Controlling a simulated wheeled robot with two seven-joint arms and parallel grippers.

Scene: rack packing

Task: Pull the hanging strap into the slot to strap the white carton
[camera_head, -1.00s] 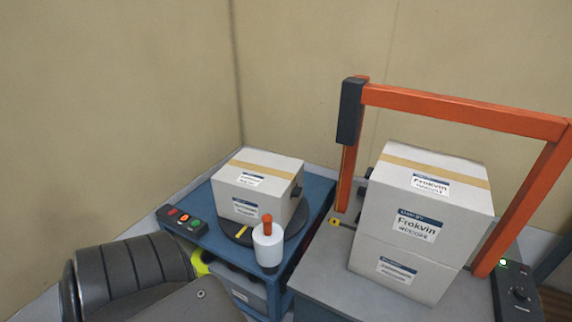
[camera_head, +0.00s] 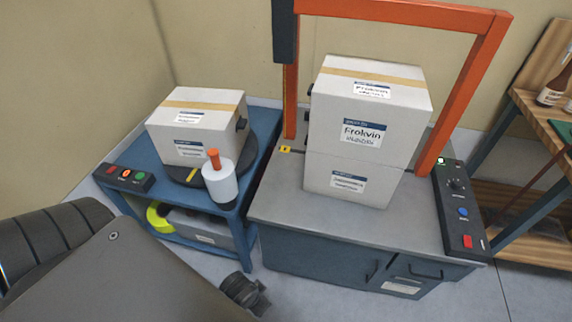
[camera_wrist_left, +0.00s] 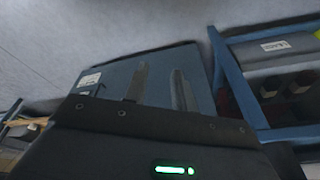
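A white carton with a tan tape band and a "Frokvin" label (camera_head: 330,102) stands on top of another white carton (camera_head: 325,178). Both are on the grey top of the strapping machine (camera_head: 272,205), under its orange arch (camera_head: 400,14). A small yellow mark (camera_head: 285,149) lies at the foot of the arch's left post. I cannot make out the hanging strap or the slot. My left gripper (camera_wrist_left: 161,85) shows in the left wrist view with two fingers apart and nothing between them, over the machine's blue side. My right gripper is in no view.
A blue cart (camera_head: 240,190) on the left bears another white carton (camera_head: 205,132) on a dark turntable, a white bottle with an orange top (camera_head: 221,182) and a button box (camera_head: 124,178). A control panel (camera_head: 460,208) is at the machine's right. A wooden shelf (camera_head: 545,115) stands far right.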

